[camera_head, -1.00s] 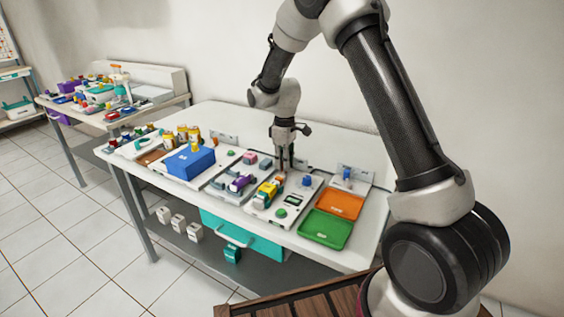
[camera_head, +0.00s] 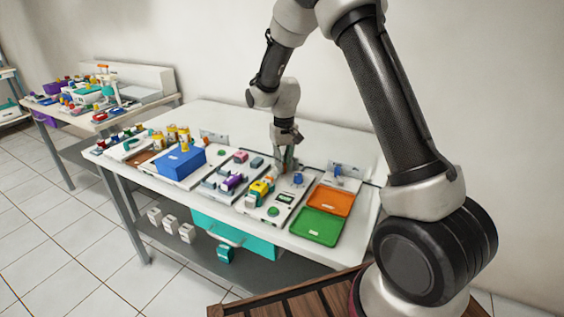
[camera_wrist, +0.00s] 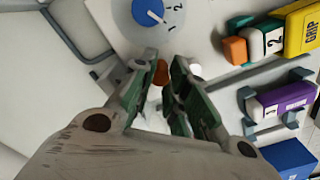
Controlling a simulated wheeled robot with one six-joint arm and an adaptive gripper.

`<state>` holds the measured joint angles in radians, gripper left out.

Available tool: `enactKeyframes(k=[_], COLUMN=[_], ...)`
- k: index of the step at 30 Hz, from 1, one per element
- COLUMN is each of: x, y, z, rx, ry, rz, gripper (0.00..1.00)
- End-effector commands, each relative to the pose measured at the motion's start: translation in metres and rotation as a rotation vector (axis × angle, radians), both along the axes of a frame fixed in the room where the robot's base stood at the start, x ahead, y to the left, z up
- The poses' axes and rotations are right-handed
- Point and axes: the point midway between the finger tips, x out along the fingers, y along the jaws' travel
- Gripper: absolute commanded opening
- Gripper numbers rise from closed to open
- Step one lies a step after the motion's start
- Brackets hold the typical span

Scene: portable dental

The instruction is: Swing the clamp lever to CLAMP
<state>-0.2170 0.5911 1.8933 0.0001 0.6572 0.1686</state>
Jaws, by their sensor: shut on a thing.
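My gripper (camera_wrist: 166,72) reaches down over the white panel with the yellow-and-orange unit, its green-lined fingers closed in. A small orange-brown knob (camera_wrist: 161,73), apparently the clamp lever's end, shows between the fingertips in the wrist view. My gripper (camera_head: 286,168) also shows in the head view, low at the back of that panel. The fingers hide most of the lever, and no CLAMP marking can be read.
A blue dial (camera_wrist: 148,11) sits just beyond the fingers. A yellow grip block (camera_wrist: 302,30) and a purple cylinder (camera_wrist: 284,99) lie to the right. An orange tray (camera_head: 331,201) and a green tray (camera_head: 317,226) lie right of the panel.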

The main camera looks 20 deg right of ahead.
Motion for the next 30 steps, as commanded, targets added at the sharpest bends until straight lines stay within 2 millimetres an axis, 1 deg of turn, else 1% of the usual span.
enactKeyframes(k=[9,23,24,26,27,30], x=[-0.0032,-0.0036,-0.0036,-0.0036,-0.0036,-0.0037], y=[-0.0014,-0.0015,-0.0015,-0.0014,-0.0014,-0.0013], z=[0.0003,0.0003,0.0003,0.0003,0.0003,0.0002], rx=[0.0,0.0,0.0,0.0,0.0,0.0], ry=[-0.001,-0.001,-0.001,-0.001,-0.001,0.0], rz=[-0.089,-0.1,-0.1,-0.099,-0.099,-0.099], gripper=[0.0,0.0,0.21,0.32,0.39,0.4])
